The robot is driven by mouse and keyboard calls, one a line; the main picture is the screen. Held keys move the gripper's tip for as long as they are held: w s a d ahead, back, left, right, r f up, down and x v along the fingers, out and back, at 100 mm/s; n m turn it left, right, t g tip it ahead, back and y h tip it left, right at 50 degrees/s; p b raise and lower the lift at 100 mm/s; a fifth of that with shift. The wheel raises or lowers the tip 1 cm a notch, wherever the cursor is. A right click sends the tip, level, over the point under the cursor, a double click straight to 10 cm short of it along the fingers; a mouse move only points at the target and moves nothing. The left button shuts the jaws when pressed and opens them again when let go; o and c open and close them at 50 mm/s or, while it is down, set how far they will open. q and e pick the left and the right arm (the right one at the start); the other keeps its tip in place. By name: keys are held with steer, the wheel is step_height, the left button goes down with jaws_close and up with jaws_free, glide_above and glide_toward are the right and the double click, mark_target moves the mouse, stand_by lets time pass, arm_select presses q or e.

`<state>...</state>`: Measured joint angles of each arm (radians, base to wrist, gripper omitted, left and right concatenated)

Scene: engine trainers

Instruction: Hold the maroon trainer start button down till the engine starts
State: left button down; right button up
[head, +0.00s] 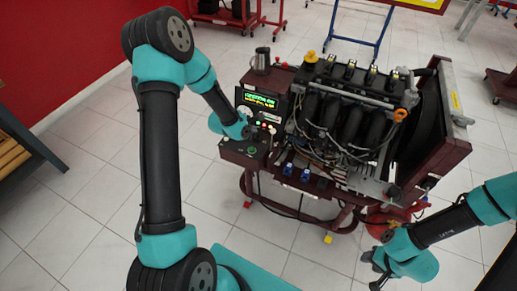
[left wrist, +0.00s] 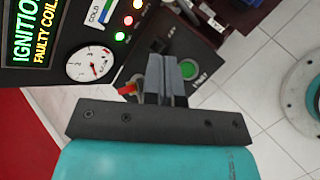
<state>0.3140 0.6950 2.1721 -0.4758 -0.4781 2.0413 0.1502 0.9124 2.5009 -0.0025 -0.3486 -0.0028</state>
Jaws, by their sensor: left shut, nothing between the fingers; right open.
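The maroon trainer (head: 430,170) carries a black engine and stands on a wheeled maroon frame. Its green start button (left wrist: 188,69) sits on a dark box at the trainer's lower left; the box's top (head: 236,151) also shows in the head view. My left gripper (left wrist: 165,62) is shut and empty, its fingertips over the box just left of the button in the left wrist view. I cannot tell whether they touch anything. In the head view my left gripper (head: 249,131) is in front of the control panel. My right gripper (head: 374,270) is open and empty, low at the right, away from the trainer.
The panel display (left wrist: 32,30) reads "IGNITION" and "FAULTY COIL". A round gauge (left wrist: 90,63) and small lit lamps (left wrist: 120,36) are beside the fingers. A metal cup (head: 261,60) stands on top of the trainer.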

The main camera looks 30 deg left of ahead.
mark_target(252, 150)
stand_by(0.4)
arm_select(q)
steer(key=shift+f, duration=4.4)
steer(key=shift+f, duration=0.1)
steer(key=shift+f, duration=0.3)
steer(key=shift+f, duration=0.5)
stand_by(1.7)
steer(key=shift+r, duration=0.95)
